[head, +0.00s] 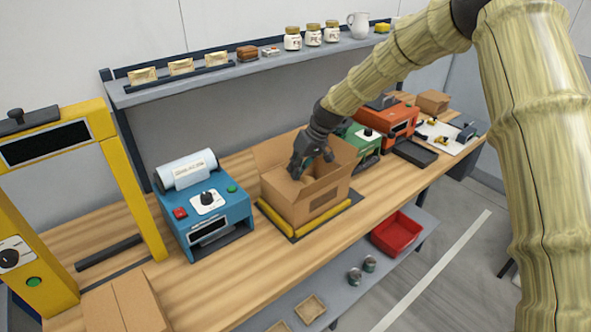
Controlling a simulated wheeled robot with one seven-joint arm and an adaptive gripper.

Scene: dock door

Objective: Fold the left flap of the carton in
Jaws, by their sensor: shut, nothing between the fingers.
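An open brown cardboard carton (285,209) stands on a dark mat with yellow edging, in the middle of the workbench. A panel (268,157) stands up at its back left, but I cannot tell whether it is the left flap. My gripper (297,171) is shut and empty, pointing down over the carton's opening. It hides part of the inside and the back rim. I cannot tell whether it touches the cardboard.
A blue machine (205,216) stands close left of the carton, and a green machine (363,143) close behind right. A yellow frame (129,185) stands further left. A shelf (228,83) with jars runs above the back. Bare wooden benchtop (245,275) lies in front.

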